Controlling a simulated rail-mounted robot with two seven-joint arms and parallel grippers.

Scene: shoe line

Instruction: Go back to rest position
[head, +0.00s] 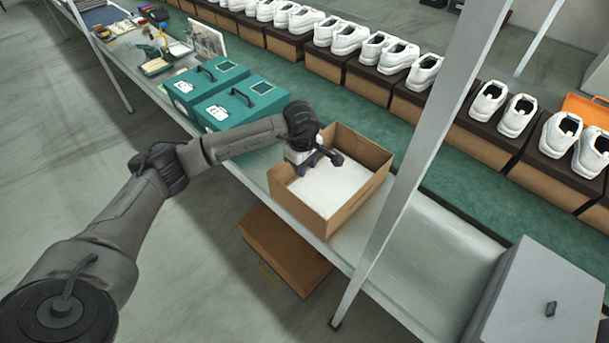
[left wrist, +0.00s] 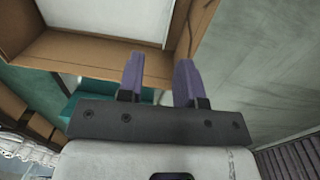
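My left gripper (head: 316,163) is over the left part of an open cardboard box (head: 352,208) in the head view. In the left wrist view the two purple fingers of the left gripper (left wrist: 158,77) stand apart with nothing between them. The box (left wrist: 98,45) shows beyond the fingertips in that view. Something flat and white (head: 333,187) lies inside the box; I cannot tell what it is. My right gripper is not in view.
Two teal cases (head: 243,102) stand on the bench left of the box. A metal post (head: 425,130) rises right of the box. A grey cabinet (head: 540,290) is at lower right. White shoes (head: 390,52) on boxes line the back. Another cardboard box (head: 285,250) sits below the bench.

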